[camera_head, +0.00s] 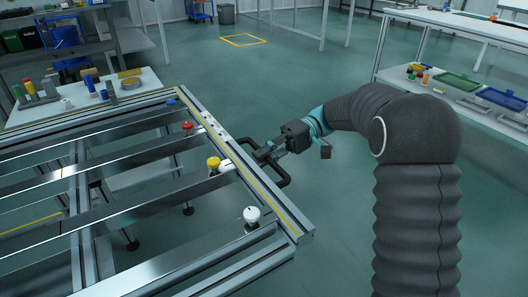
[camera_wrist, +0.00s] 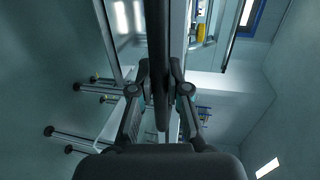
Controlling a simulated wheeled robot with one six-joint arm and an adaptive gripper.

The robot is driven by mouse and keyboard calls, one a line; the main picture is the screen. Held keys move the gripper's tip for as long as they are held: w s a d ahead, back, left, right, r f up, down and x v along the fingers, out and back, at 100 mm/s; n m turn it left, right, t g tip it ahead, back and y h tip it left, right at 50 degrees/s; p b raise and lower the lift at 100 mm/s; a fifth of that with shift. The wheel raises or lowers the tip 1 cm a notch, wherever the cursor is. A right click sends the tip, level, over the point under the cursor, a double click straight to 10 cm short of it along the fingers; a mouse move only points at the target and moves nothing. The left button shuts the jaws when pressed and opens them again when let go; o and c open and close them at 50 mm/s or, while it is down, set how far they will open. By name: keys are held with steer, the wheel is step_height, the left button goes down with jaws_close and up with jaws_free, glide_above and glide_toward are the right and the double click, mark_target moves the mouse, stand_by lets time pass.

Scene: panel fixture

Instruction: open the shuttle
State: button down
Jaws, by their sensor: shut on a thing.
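The shuttle appears to be the grey rail (camera_head: 238,157) with a yellow stripe along the right end of the panel fixture. A black U-shaped handle (camera_head: 284,179) sticks out from its right side. My gripper (camera_head: 268,153) reaches in from the right and is shut on this handle. In the wrist view the handle is a dark bar (camera_wrist: 157,45) running between the two fingers of my gripper (camera_wrist: 159,72). The fingers hide part of the bar.
Blue (camera_head: 171,102), red (camera_head: 187,125), yellow (camera_head: 213,162) and white (camera_head: 251,214) knobs stand along the fixture beside the rail. Parallel metal bars (camera_head: 130,205) span the fixture. A table with trays (camera_head: 490,95) stands at the right. The floor (camera_head: 300,90) behind my arm is clear.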

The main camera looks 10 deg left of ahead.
steer(key=shift+v, duration=0.75)
steer(key=shift+w+f, duration=0.1)
steer(key=shift+f, duration=0.05)
steer(key=c, duration=1.1)
jaws_free()
steer(key=shift+d, duration=0.1)
steer(key=shift+c, duration=0.2)
